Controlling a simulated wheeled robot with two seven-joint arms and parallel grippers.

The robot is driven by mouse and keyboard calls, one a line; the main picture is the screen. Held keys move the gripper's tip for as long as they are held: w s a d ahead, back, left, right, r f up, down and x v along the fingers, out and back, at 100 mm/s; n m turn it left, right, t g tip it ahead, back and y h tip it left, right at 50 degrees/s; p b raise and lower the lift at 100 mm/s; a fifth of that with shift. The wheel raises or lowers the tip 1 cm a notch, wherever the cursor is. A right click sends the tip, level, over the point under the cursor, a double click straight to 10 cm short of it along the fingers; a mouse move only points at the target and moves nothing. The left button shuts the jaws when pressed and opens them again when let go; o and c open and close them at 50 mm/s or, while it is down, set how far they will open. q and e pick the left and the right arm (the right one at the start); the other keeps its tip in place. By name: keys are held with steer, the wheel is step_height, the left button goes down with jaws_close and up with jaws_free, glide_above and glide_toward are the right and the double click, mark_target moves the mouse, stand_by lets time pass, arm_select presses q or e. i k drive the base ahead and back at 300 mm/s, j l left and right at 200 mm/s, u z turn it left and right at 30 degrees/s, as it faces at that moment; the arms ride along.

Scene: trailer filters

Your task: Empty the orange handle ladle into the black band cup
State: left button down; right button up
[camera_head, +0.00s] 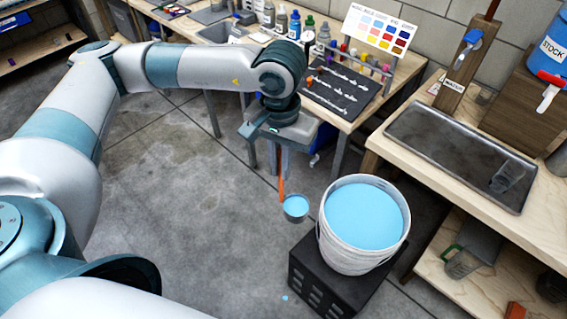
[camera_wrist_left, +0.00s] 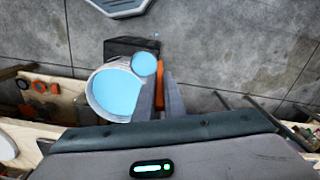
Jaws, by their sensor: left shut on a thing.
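The orange handle ladle (camera_head: 296,208) hangs upright from my left gripper (camera_head: 279,172), its bowl full of light blue liquid. My left gripper is shut on the orange handle; in the left wrist view the handle (camera_wrist_left: 160,76) shows between the fingers (camera_wrist_left: 159,98) and the bowl (camera_wrist_left: 145,63) points away. In the head view the bowl appears just left of the white bucket (camera_head: 335,247), which holds the same blue liquid. A clear cup (camera_head: 505,177) is on the dark tray (camera_head: 430,150) at right; I cannot tell whether it has a black band. My right gripper is out of view.
The bucket stands on a black vented box (camera_head: 330,290). A blue spot (camera_head: 285,297) lies near it. A green-handled jug (camera_head: 470,250) sits on the lower shelf at right. A colour chart (camera_head: 382,30) and bottles stand on the back bench.

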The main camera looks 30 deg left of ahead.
mark_target(506, 178)
steer(key=i+l, duration=0.1)
steer(key=l, duration=0.6)
steer(key=i+l, duration=0.1)
steer(key=l, duration=0.65)
steer(key=i+l, duration=0.1)
steer(key=l, duration=0.6)
steer(key=i+l, duration=0.1)
steer(key=l, duration=0.65)
steer(key=i+u, duration=0.05)
